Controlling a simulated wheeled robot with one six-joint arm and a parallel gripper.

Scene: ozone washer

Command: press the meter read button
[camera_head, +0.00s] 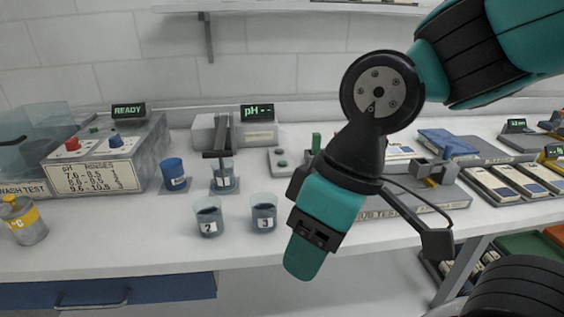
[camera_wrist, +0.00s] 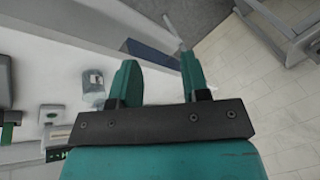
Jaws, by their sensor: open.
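The pH meter (camera_head: 258,133) stands at the back of the bench, its dark display reading "pH --". My gripper (camera_head: 303,270) hangs in front of the bench's front edge, right of and nearer than the box. In the wrist view its two teal fingers (camera_wrist: 160,78) are apart with nothing between them.
Beakers labelled 2 (camera_head: 208,217) and 3 (camera_head: 263,213) stand near the front edge. A blue cup (camera_head: 174,174) and the ozone washer (camera_head: 105,160) are left. My arm hides part of the bench to the right.

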